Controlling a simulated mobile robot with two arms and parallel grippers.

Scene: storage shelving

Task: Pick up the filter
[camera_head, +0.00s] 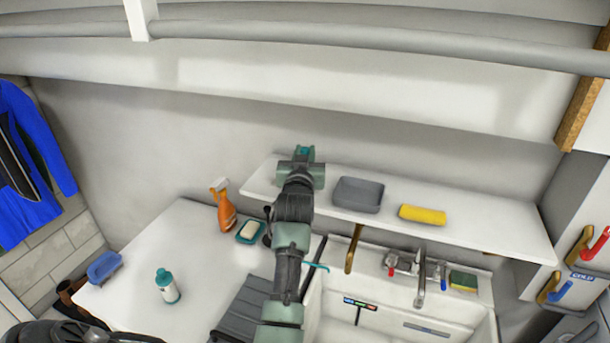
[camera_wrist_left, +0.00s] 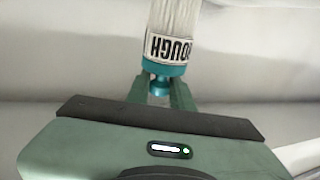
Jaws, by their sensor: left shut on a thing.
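The filter (camera_wrist_left: 172,40) has a pale ribbed body, a white label with partly visible black lettering and a teal lower end with a narrow neck. It stands upright in the left wrist view, its top cut off by the frame. My left gripper (camera_wrist_left: 159,94) is shut on the neck at its lower end. In the head view my left gripper (camera_head: 304,158) is over the left end of the white shelf (camera_head: 410,228). A little teal shows between its fingers there, and most of the filter is hidden. My right gripper is not in view.
The shelf holds a grey tray (camera_head: 358,195) and a yellow roll-shaped thing (camera_head: 422,215) to the right of my gripper. A sink (camera_head: 400,312) with a tap is below the shelf.

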